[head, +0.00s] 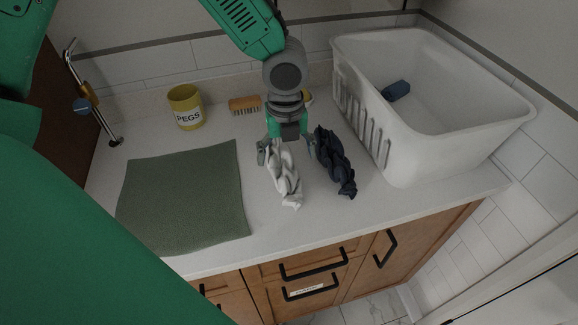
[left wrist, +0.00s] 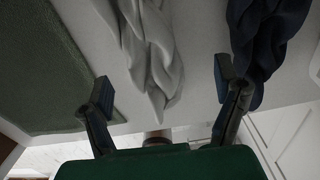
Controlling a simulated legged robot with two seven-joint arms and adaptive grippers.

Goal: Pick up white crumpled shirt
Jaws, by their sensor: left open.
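The white crumpled shirt (head: 285,180) lies twisted on the pale counter, and it also shows in the left wrist view (left wrist: 152,48). My left gripper (head: 287,150) is open over its far end in the head view, with one finger on each side of it. The right-hand finger is between the white shirt and a dark navy crumpled cloth (head: 335,165). In the left wrist view the open fingers (left wrist: 164,90) are empty, with the white shirt between and beyond them. I cannot tell whether they touch it. My right gripper is not in view.
The navy cloth lies close on the right. A white basket (head: 405,150) holding a dark blue item (head: 396,91) stands further right. A green mat (head: 185,198) lies left. A yellow PEGS pot (head: 186,108) and a brush (head: 244,105) stand behind. The counter's front edge (head: 300,245) is near.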

